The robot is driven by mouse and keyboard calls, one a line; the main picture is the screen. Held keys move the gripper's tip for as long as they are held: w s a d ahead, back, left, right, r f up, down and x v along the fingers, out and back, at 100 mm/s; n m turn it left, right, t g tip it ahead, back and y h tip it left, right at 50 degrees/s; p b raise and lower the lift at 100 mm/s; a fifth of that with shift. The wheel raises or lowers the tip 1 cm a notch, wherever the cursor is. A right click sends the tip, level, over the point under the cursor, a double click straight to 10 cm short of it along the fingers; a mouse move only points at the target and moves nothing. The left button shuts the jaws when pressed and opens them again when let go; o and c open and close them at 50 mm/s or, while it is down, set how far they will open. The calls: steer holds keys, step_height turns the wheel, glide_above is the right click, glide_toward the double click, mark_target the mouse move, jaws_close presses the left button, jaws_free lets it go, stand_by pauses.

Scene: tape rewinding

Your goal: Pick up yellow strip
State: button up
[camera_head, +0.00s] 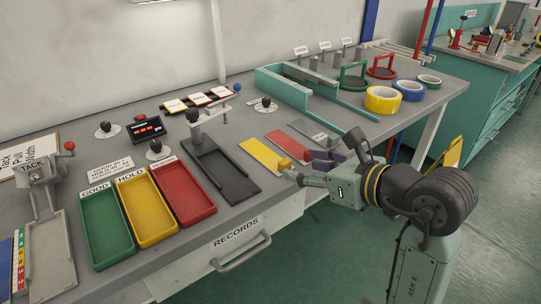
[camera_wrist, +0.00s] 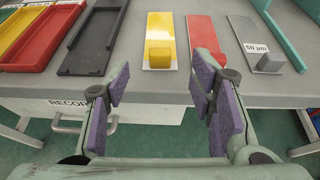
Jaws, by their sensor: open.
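The yellow strip (camera_head: 260,153) lies flat on the grey bench, between a black tray and a red strip. It also shows in the wrist view (camera_wrist: 160,27), at top centre on a pale backing, with a yellow block (camera_wrist: 159,54) at its near end. My gripper (camera_wrist: 162,80) is open and empty, with purple finger pads spread wide. In the wrist view the strip's near end lies beyond the fingertips, roughly between them sideways. In the head view my gripper (camera_head: 303,167) is at the bench's front edge, close to the yellow block; contact cannot be told.
The red strip (camera_wrist: 202,33) and a grey strip (camera_wrist: 248,38) lie to the right. The black tray (camera_head: 221,172) is to the left. Green, yellow and red trays stand further left. Tape rolls, including a yellow one (camera_head: 382,100), stand at the back right.

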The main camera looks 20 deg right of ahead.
mark_target(287, 163)
steer(key=shift+p+x, duration=0.95)
steer(key=shift+x, duration=2.2)
steer(key=shift+r, duration=0.2)
steer(key=shift+c, duration=0.4)
steer(key=c, duration=1)
steer(key=shift+r, duration=0.2)
